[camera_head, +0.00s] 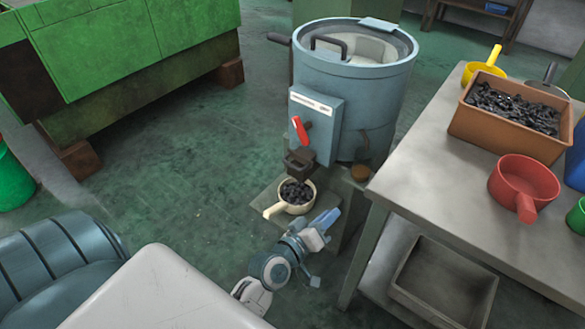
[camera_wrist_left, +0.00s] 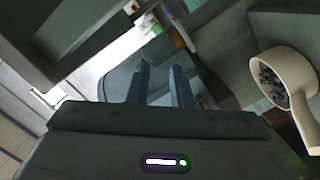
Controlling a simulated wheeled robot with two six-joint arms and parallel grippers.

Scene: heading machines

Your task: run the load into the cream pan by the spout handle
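A blue-grey drum machine (camera_head: 351,85) stands on the floor with a box on its front. A red spout handle (camera_head: 300,130) sits on that box, upright and leaning slightly left. The dark spout (camera_head: 299,162) opens just below it. The cream pan (camera_head: 273,211) stands under the spout, with dark pieces in it. The pan also shows at the right of the left wrist view (camera_wrist_left: 303,72). My left gripper (camera_head: 327,221) is right of the pan, below the red handle and apart from both. Its two fingers (camera_wrist_left: 161,86) are parted with nothing between them. My right gripper is out of view.
A grey table (camera_head: 430,180) at the right carries a brown bin (camera_head: 500,138) of dark pieces, a red pan (camera_head: 523,182) and a yellow pan (camera_head: 484,69). An open grey box (camera_head: 445,285) is below it. A green machine (camera_head: 110,50) stands back left; floor between is clear.

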